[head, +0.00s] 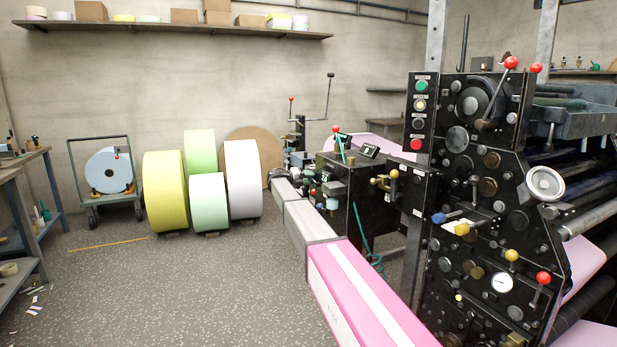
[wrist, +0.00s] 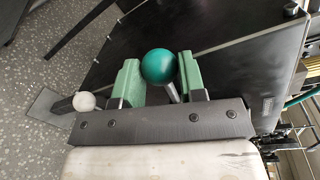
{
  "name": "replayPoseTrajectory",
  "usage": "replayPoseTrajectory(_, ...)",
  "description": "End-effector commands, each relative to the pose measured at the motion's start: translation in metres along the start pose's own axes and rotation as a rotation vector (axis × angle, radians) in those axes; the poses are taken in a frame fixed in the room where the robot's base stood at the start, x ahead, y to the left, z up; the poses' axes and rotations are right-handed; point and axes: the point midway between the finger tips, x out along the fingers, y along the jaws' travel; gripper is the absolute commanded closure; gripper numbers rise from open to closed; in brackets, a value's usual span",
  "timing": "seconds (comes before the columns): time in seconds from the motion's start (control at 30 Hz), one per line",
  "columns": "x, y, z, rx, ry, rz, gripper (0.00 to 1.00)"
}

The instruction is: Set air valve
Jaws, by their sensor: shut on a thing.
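In the wrist view, my gripper (wrist: 157,78) has two green fingers, one on each side of a teal ball knob (wrist: 158,64) on a short metal stem. The jaws are shut on this knob or its stem; the exact contact is hard to see. A dark flat panel (wrist: 235,55) lies behind the knob. In the head view, my arm reaches toward the smaller black machine unit (head: 345,190), and its far end is by that unit's left side. The teal knob cannot be made out there.
A white ball knob (wrist: 84,101) sits just left of my fingers in the wrist view. Large yellow (head: 165,190), green and white rolls stand left of my arm. A tall black control panel (head: 480,200) is at right. The speckled floor (head: 170,290) at lower left is mostly clear.

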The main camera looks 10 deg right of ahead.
Motion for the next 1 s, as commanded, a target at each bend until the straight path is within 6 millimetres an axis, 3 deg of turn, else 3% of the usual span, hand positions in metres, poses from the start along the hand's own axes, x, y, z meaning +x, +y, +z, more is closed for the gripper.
replayPoseTrajectory(0.4,0.000,0.015,-0.003,-0.187,0.019,-0.001,1.00)
replayPoseTrajectory(0.97,0.001,0.017,-0.004,-0.216,0.023,0.000,1.00)
replayPoseTrajectory(1.0,0.001,0.017,-0.004,-0.216,0.023,0.000,0.53)
